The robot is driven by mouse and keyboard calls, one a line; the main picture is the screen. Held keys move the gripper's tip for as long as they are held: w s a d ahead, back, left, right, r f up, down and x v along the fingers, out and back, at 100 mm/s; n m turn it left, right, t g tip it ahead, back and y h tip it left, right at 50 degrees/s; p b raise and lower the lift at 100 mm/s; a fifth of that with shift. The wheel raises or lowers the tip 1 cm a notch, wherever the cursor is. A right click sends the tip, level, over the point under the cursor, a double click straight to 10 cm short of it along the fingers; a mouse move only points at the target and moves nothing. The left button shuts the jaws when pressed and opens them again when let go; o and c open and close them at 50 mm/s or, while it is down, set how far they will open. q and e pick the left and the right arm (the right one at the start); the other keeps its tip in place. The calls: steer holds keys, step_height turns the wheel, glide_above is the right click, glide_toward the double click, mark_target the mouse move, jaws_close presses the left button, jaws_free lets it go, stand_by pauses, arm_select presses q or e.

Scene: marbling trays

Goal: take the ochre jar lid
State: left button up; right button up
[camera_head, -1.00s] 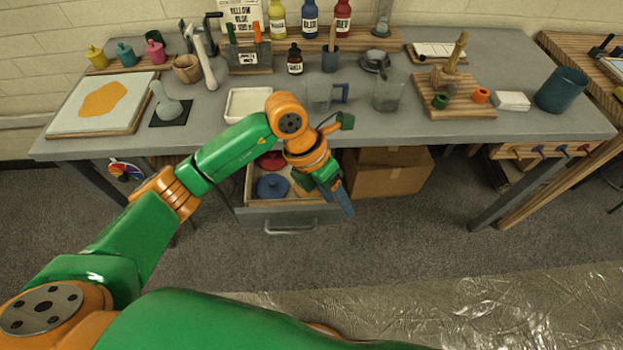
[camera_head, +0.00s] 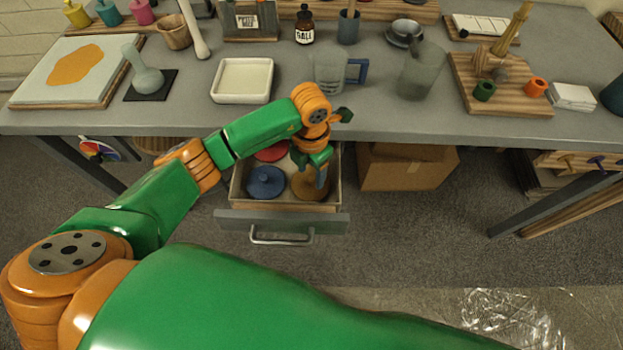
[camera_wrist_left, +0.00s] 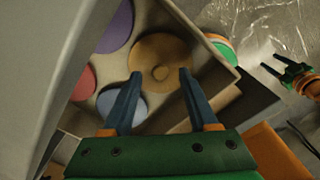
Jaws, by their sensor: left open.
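The ochre jar lid (camera_wrist_left: 160,60) is a round disc with a small central knob, lying in the open drawer (camera_head: 334,191). In the head view the lid (camera_head: 306,190) is partly hidden by my left gripper (camera_head: 322,182). That gripper is open and empty, pointing down over the lid. In the left wrist view its fingertips (camera_wrist_left: 159,74) appear on either side of the knob; I cannot tell whether they touch the lid. My right gripper (camera_wrist_left: 271,63) shows small at the right of the wrist view, its two fingers apart.
A blue lid (camera_head: 265,182) and a red lid (camera_head: 271,152) lie in the same drawer, and a purple lid (camera_wrist_left: 115,27) shows in the wrist view. The grey tabletop (camera_head: 205,115) overhangs the drawer's back. A cardboard box (camera_head: 405,173) stands to the right.

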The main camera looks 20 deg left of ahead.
arm_select(q)
steer(key=shift+f, duration=0.6)
jaws_close()
steer(key=shift+r, duration=0.1)
